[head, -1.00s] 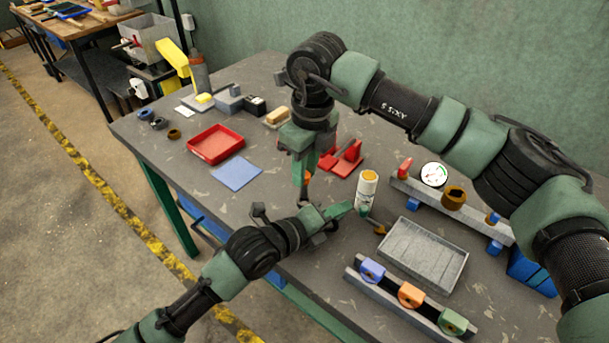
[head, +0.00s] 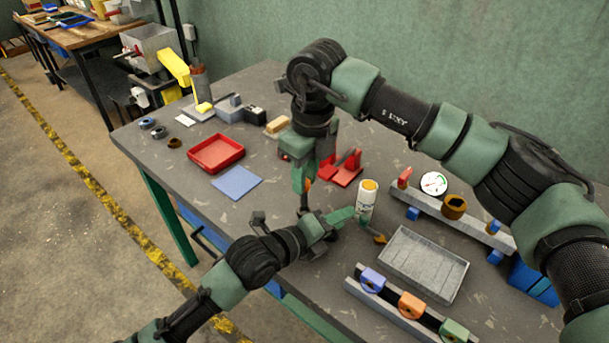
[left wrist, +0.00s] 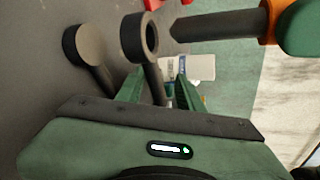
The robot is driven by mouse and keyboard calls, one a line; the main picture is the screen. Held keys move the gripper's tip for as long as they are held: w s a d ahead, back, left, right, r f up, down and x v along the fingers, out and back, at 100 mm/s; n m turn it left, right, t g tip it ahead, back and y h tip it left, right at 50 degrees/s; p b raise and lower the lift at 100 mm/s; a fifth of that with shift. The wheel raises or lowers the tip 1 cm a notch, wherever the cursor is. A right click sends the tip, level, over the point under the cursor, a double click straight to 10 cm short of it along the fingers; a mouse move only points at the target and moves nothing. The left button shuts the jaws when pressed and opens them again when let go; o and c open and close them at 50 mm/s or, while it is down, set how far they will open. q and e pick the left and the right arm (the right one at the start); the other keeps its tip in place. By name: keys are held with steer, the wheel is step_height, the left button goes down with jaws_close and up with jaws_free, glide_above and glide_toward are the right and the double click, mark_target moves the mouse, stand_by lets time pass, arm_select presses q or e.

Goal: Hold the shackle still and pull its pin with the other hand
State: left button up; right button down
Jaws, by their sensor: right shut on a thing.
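The dark shackle shows in the left wrist view: a hollow eye (left wrist: 140,38) and a second round eye at the left, on two legs. One leg runs down between the fingers of my left gripper (left wrist: 160,88), which is shut on the shackle; the contact is partly hidden by the palm. The pin (left wrist: 220,22), a dark rod with an orange head, lies apart from the hollow eye, to its right. My right gripper (head: 304,186) is shut on the orange head, with the dark rod hanging below. My left gripper is just below right of it (head: 338,218).
A blue mat (head: 237,183) and red tray (head: 199,163) lie left. Red brackets (head: 349,170) stand behind. The table's front edge is close.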

arm_select(q)
steer(key=shift+f, duration=0.15)
steer(key=v, duration=1.2)
